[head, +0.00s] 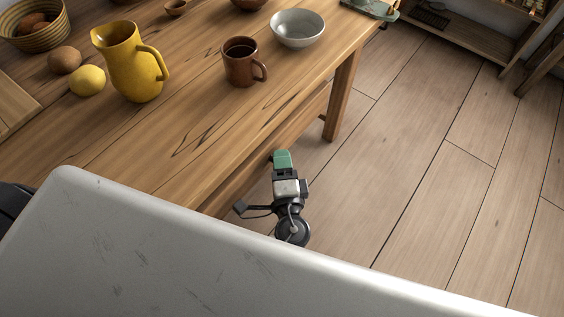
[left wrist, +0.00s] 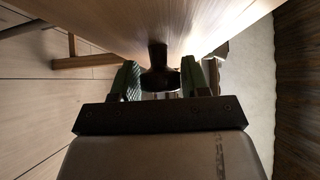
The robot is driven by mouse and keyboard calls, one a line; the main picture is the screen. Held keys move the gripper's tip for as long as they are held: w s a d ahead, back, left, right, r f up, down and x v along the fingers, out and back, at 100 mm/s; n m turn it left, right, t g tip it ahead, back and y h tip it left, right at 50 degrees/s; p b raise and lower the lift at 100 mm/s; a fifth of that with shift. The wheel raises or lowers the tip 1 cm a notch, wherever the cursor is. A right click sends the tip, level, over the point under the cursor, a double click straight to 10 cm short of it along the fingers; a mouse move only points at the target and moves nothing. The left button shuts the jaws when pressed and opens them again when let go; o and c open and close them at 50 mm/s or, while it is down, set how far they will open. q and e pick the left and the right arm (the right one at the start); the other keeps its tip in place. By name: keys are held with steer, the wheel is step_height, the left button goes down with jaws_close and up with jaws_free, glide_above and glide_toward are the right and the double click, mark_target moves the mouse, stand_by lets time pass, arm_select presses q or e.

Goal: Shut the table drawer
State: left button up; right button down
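The table drawer is under the wooden table (head: 195,150). In the left wrist view a wooden panel, apparently the drawer front (left wrist: 160,20), fills the top. A dark round knob (left wrist: 158,58) sticks out from it toward the camera. My left gripper (left wrist: 160,80) has one green finger on each side of the knob, and the knob fills the gap between them. In the head view my left gripper (head: 282,158) is low beside the table's long edge. How far the drawer stands out is hidden by the tabletop. My right gripper is not in view.
On the tabletop stand a yellow jug (head: 130,65), a brown mug (head: 242,62), a pale bowl (head: 297,28), a lemon (head: 88,81) and a basket (head: 33,22). A table leg (head: 341,95) stands beyond my gripper. The plank floor (head: 430,150) to the right is clear.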

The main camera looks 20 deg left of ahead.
arm_select(q)
jaws_close()
steer(key=w+a, duration=0.1)
steer(key=a, duration=0.1)
steer(key=w+a, duration=0.1)
steer(key=a, duration=0.5)
steer(key=shift+w, duration=0.4)
steer(key=shift+a, duration=0.15)
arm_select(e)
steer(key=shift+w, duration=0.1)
arm_select(q)
steer(key=shift+o, duration=1.9)
jaws_free()
steer(key=shift+a, duration=0.1)
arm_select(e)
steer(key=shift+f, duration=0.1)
